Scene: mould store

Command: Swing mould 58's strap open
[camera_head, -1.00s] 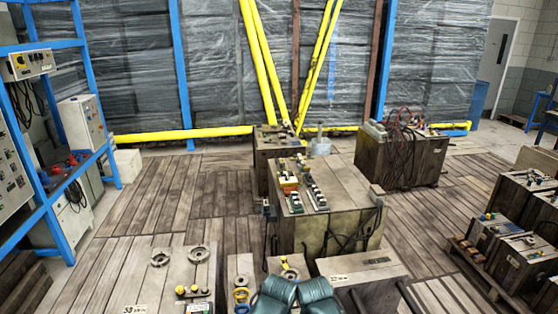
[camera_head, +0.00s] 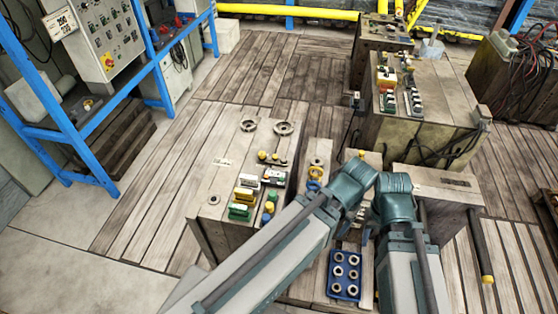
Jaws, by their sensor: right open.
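A low wooden box (camera_head: 215,185) at left centre has two metal rings and a small label (camera_head: 223,162) on its top. The number on that label is too small to read now, so I cannot tell for sure which mould is 58. A dark bar with a yellow end (camera_head: 481,245) juts out at the front right of another labelled box (camera_head: 435,180); I cannot tell if it is a strap. Both my arms reach in from the bottom. My right gripper (camera_head: 368,238) is open, mostly hidden beside my right arm. My left gripper does not show.
A blue tray (camera_head: 345,272) with several rings lies between my arms. A taller box (camera_head: 415,130) with small parts and cables stands behind. A blue rack (camera_head: 75,115) with control panels is at the left. Plank floor is clear left of the boxes.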

